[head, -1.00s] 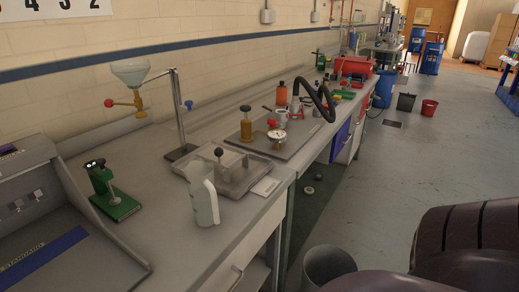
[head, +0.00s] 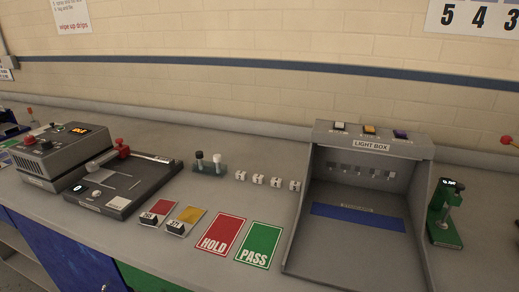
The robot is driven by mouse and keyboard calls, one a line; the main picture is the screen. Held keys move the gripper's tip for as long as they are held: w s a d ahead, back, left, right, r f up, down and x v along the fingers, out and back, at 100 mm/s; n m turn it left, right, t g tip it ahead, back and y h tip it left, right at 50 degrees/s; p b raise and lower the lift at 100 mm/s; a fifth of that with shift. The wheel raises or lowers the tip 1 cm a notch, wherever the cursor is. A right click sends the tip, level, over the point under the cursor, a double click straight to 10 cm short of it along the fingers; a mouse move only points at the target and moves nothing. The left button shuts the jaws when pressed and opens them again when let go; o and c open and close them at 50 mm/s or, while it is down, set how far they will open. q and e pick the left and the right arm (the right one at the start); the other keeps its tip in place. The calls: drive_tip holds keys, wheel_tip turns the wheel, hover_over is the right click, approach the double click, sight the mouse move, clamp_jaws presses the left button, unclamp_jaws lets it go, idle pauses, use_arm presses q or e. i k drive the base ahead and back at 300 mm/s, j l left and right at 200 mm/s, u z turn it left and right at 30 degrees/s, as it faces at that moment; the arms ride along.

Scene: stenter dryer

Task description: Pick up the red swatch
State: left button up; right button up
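The red swatch (head: 163,208) lies flat on the grey bench in the head view, left of centre near the front edge. A small dark block with a light label (head: 149,219) sits on its front part and hides some of it. A yellow swatch (head: 190,215) lies just right of it, with a similar labelled block (head: 176,228) on it. Neither of my grippers shows in the view.
A red HOLD card (head: 221,233) and a green PASS card (head: 259,243) lie right of the swatches. A dark tray-like device (head: 122,186) stands left. The light box (head: 365,200) and a green gauge (head: 444,215) stand right. Several small white blocks (head: 258,179) sit behind.

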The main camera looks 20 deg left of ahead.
sight(156, 216)
drive_tip(key=k+j+u, duration=0.1)
drive_tip(key=u, duration=0.25)
drive_tip(key=k+j+u, duration=0.15)
drive_tip(key=u, duration=0.25)
drive_tip(key=k+j+u, duration=0.1)
drive_tip(key=u, duration=0.25)
